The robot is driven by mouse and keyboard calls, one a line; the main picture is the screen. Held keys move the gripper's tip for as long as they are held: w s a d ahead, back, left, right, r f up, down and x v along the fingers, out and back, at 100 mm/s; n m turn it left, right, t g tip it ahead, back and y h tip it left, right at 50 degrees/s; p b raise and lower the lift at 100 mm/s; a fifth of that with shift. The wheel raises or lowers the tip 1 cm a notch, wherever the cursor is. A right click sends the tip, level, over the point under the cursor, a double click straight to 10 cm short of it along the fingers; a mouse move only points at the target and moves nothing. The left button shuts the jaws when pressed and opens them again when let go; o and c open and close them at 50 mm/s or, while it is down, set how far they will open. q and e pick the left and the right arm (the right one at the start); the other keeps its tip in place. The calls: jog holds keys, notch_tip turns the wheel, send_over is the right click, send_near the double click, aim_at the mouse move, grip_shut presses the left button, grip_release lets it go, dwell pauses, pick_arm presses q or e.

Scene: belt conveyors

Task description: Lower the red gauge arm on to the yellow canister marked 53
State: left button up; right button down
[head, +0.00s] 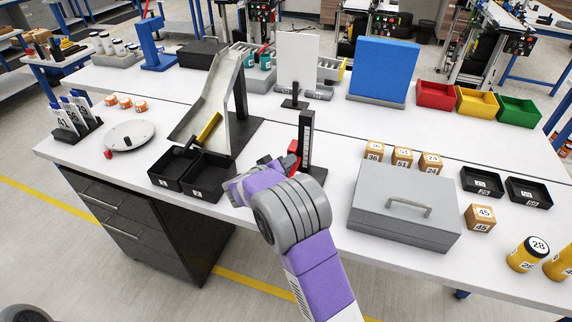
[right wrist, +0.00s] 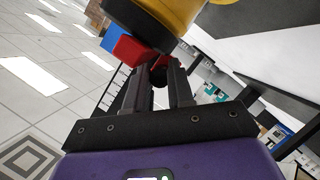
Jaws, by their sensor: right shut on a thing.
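The gauge stand (head: 306,140) is a dark upright post with a pale scale, near the front edge of the table. The red gauge arm (head: 292,147) shows beside the post; a red block at the fingertips in the right wrist view (right wrist: 132,50) appears to be part of it. My right gripper (head: 282,165) is shut at the gauge, apparently on the red arm; its fingers show close together in the right wrist view (right wrist: 157,75). A yellow canister with a dark end (right wrist: 178,14) is just beyond the fingertips. I cannot read its number. My left gripper is not in view.
A grey box with a handle (head: 405,205) stands right of the gauge, with numbered wooden blocks (head: 402,157) behind it. Black trays (head: 193,173) and a chute (head: 215,95) stand left. Yellow canisters, one marked 28 (head: 528,254), stand far right.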

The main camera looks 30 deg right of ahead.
jog(key=shift+f, duration=0.3)
jog(key=c, duration=1)
grip_release()
jog(key=shift+a+r, duration=0.1)
jog(key=v, duration=0.7)
jog(key=shift+s+a+r+p, duration=0.1)
jog(key=shift+a+p, duration=0.1)
jog(key=shift+p, duration=0.1)
